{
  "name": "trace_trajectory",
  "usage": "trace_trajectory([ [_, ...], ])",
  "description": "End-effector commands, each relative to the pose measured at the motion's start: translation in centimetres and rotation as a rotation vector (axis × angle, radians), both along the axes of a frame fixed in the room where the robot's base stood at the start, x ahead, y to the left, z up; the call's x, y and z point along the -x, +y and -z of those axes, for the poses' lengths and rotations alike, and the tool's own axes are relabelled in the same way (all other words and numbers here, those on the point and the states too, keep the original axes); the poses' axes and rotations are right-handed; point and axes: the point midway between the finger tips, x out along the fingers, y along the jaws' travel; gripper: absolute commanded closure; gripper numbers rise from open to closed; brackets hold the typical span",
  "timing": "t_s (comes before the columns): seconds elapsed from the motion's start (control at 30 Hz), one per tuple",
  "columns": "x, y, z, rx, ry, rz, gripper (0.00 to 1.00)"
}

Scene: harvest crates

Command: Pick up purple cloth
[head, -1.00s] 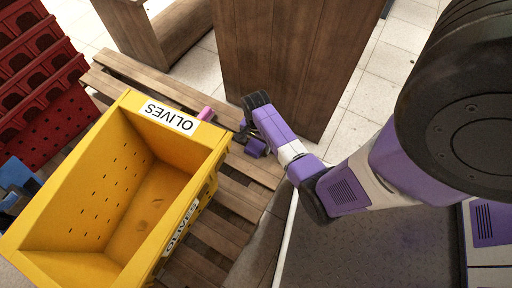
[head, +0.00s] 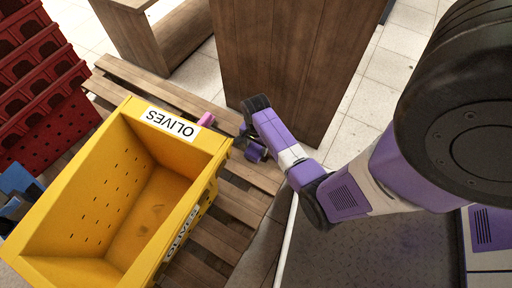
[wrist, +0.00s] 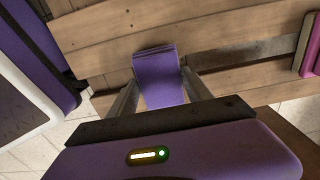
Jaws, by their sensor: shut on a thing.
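The purple cloth (wrist: 160,82) is a folded purple piece in the wrist view, between the two fingers of my gripper (wrist: 160,97). My gripper is shut on it, low over the wooden slats. In the head view my gripper (head: 246,140) is just right of the yellow crate, and a bit of purple cloth (head: 255,152) shows beside the fingers. Whether the cloth still touches the slats cannot be told.
A yellow crate (head: 90,140) labelled OLIVES stands empty on the wooden pallet (head: 225,195). A pink item (head: 207,119) lies behind its corner. A brown wooden cabinet (head: 285,60) rises close behind my gripper. Red crates (head: 45,135) are stacked at left.

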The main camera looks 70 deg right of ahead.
Motion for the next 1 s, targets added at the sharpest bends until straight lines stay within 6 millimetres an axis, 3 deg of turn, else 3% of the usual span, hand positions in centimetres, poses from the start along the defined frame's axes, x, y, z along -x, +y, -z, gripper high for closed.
trace_trajectory([
  [0.6, -0.1, 0.0, -15.3, 0.000, -0.001, 0.000, 0.88],
  [0.8, -0.1, 0.0, -17.9, 0.001, -0.002, 0.000, 0.88],
  [1.0, 0.0, 0.0, -18.7, -0.001, 0.000, 0.000, 0.88],
])
